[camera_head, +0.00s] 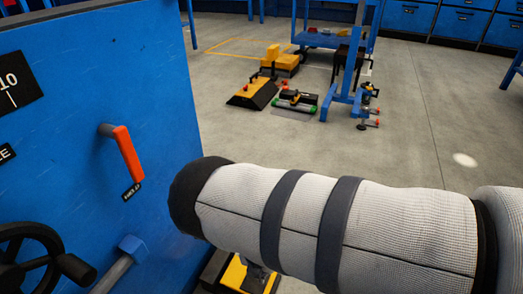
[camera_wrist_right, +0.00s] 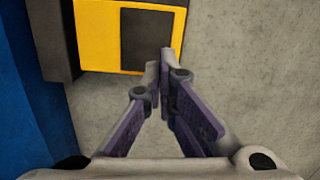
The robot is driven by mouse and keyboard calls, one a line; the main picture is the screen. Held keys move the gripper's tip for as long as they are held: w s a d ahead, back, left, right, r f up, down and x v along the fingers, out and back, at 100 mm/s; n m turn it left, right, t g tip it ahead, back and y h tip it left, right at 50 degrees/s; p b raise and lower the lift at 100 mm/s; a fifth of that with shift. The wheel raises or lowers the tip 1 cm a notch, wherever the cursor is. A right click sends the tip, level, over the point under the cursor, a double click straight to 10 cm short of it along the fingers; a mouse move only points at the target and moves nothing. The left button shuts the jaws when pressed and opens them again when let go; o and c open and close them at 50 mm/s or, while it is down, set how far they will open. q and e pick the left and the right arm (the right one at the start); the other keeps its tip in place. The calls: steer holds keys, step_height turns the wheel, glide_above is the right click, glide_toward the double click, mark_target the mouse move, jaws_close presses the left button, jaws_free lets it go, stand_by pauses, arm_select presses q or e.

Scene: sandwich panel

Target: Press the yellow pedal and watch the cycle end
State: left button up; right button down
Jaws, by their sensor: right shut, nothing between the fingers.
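The yellow pedal (camera_head: 232,274) sits low on the floor beside the blue machine, mostly hidden behind my right arm in the head view. In the right wrist view the yellow pedal (camera_wrist_right: 97,36) shows its yellow surface and dark pad at the top. My right gripper (camera_wrist_right: 159,72) points down towards the pedal, shut and empty, with its fingertips near the pedal's lower edge. I cannot tell whether they touch it. My left gripper is not in view.
The blue machine (camera_head: 100,70) fills the left, with an orange lever (camera_head: 128,155) and a black handwheel (camera_head: 38,258). Other yellow and black equipment (camera_head: 253,93) and a blue frame (camera_head: 345,80) stand farther back. The grey floor (camera_head: 440,120) at right is clear.

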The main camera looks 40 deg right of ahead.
mark_target(249, 278)
steer(key=shift+w+d+f+b, duration=0.15)
steer(key=shift+f+b, duration=0.75)
steer(key=shift+f, duration=0.65)
steer(key=shift+w+d+f+b, duration=0.15)
steer(key=shift+f+b, duration=0.75)
steer(key=shift+f, duration=0.65)
steer(key=shift+s, duration=0.1)
